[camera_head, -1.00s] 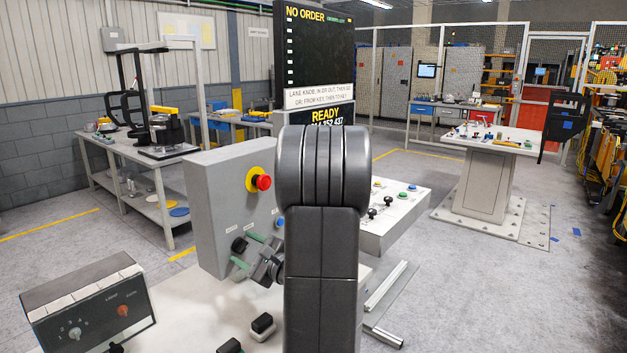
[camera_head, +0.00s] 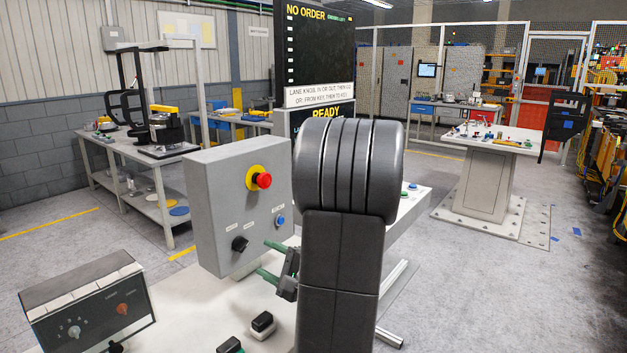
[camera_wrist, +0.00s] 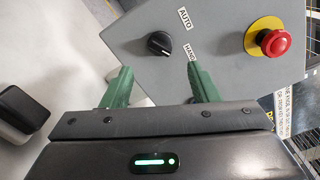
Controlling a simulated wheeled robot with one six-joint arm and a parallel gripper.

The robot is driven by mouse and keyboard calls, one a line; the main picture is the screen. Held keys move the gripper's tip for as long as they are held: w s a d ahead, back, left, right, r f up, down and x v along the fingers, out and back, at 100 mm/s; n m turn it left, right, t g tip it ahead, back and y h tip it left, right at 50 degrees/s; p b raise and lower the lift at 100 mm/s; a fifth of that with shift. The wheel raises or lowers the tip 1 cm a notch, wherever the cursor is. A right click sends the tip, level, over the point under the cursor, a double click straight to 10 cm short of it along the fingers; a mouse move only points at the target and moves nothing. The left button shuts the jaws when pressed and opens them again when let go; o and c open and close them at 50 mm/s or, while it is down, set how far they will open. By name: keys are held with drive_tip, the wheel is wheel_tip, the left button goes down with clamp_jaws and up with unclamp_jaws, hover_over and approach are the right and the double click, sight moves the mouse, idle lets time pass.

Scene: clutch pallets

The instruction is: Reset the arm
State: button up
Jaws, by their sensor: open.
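My gripper (camera_head: 268,259) is in front of the grey control box (camera_head: 215,200), its two green fingers apart with nothing between them. In the wrist view the open green fingers (camera_wrist: 160,86) point at the box, and the black selector knob (camera_wrist: 159,44) lies beyond them, clear of both. The knob (camera_head: 239,244) also shows in the head view, left of the fingers. My arm hides part of the box's right side and the panel behind.
A red emergency stop (camera_head: 263,181) and a blue button (camera_head: 281,221) are on the box face. A small dial box (camera_head: 88,305) and black rockers (camera_head: 262,325) stand on the console. A white button panel (camera_head: 415,205) is partly behind my arm.

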drive_tip(key=shift+b+v, duration=0.35)
drive_tip(key=shift+v, duration=2.4)
